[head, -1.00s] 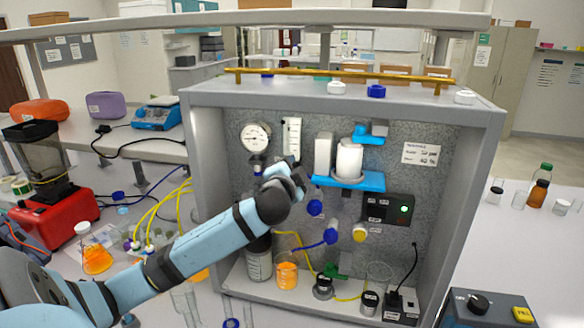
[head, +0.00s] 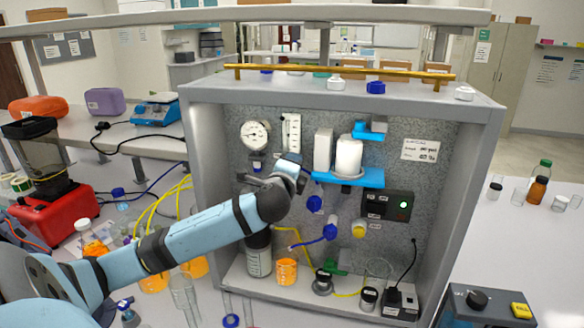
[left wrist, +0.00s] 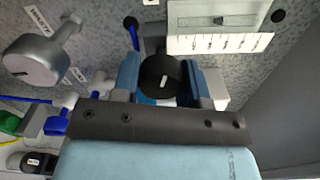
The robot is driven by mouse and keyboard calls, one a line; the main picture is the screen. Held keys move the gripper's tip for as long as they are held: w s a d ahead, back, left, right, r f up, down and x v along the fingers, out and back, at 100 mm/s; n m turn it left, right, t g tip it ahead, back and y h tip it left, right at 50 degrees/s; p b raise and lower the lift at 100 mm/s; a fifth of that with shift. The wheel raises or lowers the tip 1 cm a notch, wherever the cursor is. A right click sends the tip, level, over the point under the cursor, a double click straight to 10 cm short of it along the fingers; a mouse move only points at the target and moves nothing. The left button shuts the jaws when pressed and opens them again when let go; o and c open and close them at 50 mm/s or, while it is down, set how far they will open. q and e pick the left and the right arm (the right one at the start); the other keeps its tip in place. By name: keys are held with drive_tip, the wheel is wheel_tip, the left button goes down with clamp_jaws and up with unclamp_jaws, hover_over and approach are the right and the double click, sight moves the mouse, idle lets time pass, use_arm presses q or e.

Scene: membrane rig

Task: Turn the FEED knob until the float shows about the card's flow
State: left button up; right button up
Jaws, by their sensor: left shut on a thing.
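A round black knob (left wrist: 152,68) with a white pointer mark sits between the two blue fingers of my left gripper (left wrist: 160,82) in the left wrist view. The gripper is shut on it. The flow meter (head: 291,132) is a pale upright scale just above. It also shows in the left wrist view (left wrist: 205,42), with a small dark piece in its slot; I cannot read its value. The white card (head: 420,150) is on the panel's right; its figures are too small to read surely.
A round gauge (head: 255,134) is left of the flow meter. A blue shelf (head: 365,180) with a white housing is to the right. Blue and yellow valves (head: 359,229) lie below. An orange beaker (head: 287,271) and bottles stand on the rig floor. My right gripper is not in view.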

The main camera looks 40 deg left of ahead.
use_arm(q)
drive_tip(key=shift+m, duration=0.3)
idle(0.4)
drive_tip(key=o, duration=0.9)
drive_tip(key=shift+s, duration=0.1)
drive_tip(key=shift+s+d+f, duration=0.1)
drive_tip(key=shift+s+d, duration=0.1)
drive_tip(key=shift+s, duration=0.05)
drive_tip(key=shift+b+v, duration=1.85)
drive_tip(key=shift+v, duration=4.7)
drive_tip(key=shift+a, duration=0.1)
